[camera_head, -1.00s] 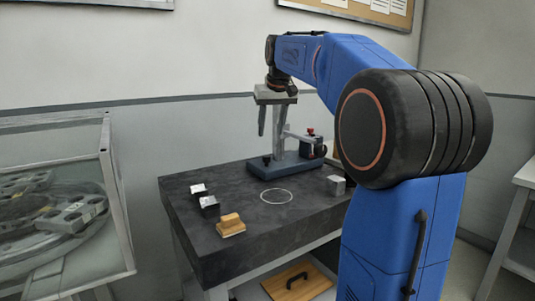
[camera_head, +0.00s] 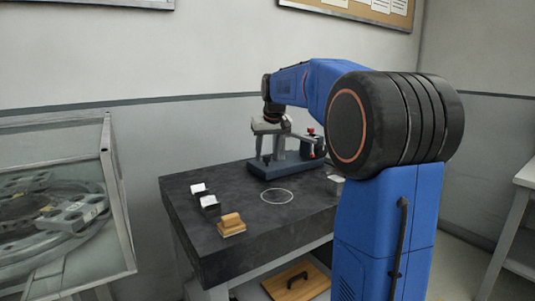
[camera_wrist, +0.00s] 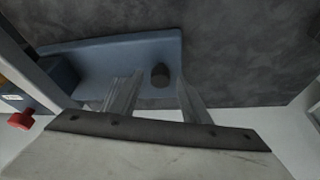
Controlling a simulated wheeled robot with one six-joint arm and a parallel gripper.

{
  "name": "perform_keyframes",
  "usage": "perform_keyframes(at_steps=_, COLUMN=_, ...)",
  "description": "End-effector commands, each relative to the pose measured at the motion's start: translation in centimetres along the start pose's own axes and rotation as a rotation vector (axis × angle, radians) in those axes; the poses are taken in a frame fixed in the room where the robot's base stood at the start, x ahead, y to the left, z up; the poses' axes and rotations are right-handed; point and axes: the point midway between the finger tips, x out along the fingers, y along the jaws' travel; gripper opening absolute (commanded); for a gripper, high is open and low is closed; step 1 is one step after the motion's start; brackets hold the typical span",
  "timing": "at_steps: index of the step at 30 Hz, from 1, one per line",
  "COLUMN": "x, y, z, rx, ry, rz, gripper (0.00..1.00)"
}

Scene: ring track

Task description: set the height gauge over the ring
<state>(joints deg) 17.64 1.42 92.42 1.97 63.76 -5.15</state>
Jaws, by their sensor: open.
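The height gauge (camera_head: 285,171) stands upright at the back of the dark surface plate, with a blue-grey base, a grey column and a red-knobbed part at its right. The ring (camera_head: 277,196) is a thin white circle on the plate, in front of the gauge, and looks empty. My gripper (camera_head: 266,153) is open and points down over the left part of the gauge base. In the wrist view its two fingers (camera_wrist: 157,100) reach over the blue base (camera_wrist: 105,55), with a dark round knob (camera_wrist: 160,75) showing between them. Contact cannot be told.
Two small dark blocks with white tops (camera_head: 204,197) and a wooden block (camera_head: 231,225) stand along the plate's left side. A grey metal block (camera_head: 336,184) is at the right, partly behind my arm. A glass-sided case (camera_head: 60,215) stands left of the table.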

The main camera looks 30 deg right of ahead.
Motion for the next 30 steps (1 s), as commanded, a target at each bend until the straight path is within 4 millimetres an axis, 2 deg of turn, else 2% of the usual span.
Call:
perform_keyframes(at_steps=2, x=0.0, y=0.0, z=0.0, rx=0.0, ry=0.0, rz=0.0, gripper=0.43)
perform_keyframes(at_steps=3, x=0.0, y=0.0, z=0.0, rx=0.0, ry=0.0, rz=0.0, gripper=0.38)
perform_keyframes(at_steps=8, x=0.0, y=0.0, z=0.0, rx=0.0, ry=0.0, rz=0.0, gripper=0.0)
perform_keyframes(at_steps=13, x=-0.1, y=-0.2, z=0.0, rx=-0.001, ry=0.0, rz=0.0, gripper=0.0)
perform_keyframes(at_steps=16, x=-0.2, y=-1.1, z=0.2, rx=-0.003, ry=0.0, rz=-0.001, gripper=0.0)
perform_keyframes(at_steps=30, x=-1.0, y=-9.6, z=2.3, rx=-0.005, ry=0.0, rz=-0.003, gripper=0.0)
